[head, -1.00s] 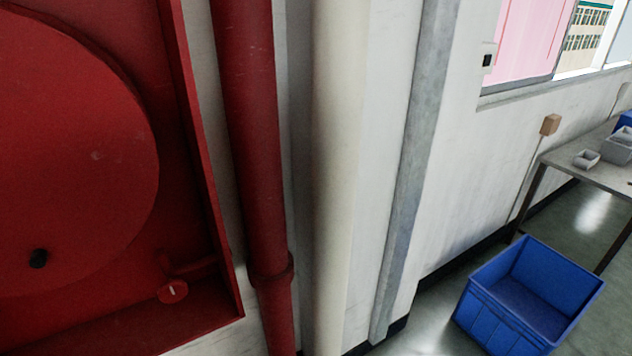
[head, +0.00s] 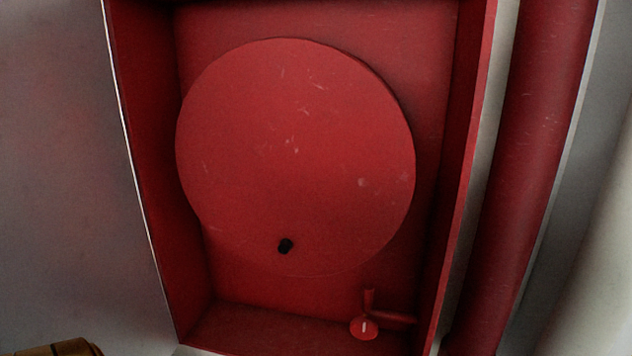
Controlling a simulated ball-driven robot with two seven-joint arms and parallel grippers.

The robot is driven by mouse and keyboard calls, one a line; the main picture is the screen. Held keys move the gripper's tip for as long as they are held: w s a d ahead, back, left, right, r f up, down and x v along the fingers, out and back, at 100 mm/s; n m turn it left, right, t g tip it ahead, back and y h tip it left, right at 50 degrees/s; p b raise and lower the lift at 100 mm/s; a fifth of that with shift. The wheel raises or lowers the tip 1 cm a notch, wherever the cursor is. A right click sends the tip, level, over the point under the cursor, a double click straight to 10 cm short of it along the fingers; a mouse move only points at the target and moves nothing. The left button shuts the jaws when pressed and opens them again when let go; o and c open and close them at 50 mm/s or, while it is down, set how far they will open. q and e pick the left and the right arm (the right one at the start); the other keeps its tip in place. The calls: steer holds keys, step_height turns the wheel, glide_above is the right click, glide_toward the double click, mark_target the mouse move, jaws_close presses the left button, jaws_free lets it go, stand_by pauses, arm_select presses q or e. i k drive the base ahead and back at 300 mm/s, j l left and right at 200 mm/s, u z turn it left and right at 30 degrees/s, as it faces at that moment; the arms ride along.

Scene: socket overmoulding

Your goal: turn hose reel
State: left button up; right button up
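The hose reel (head: 296,150) is a large red disc with small pale scuffs, inside an open red cabinet (head: 468,170) on the wall. A small black knob (head: 285,246) sits on the lower part of the disc. A red valve with a round handle (head: 364,328) is at the lower right inside the cabinet. Neither of my grippers shows in the head view.
A thick red vertical pipe (head: 525,150) runs just right of the cabinet. A pale rounded column (head: 595,240) is at the right edge. A brown and yellowish object (head: 58,348) is cut off at the bottom left. The space in front of the disc looks clear.

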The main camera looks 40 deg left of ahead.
mark_target(295, 155)
steer(key=u, duration=1.45)
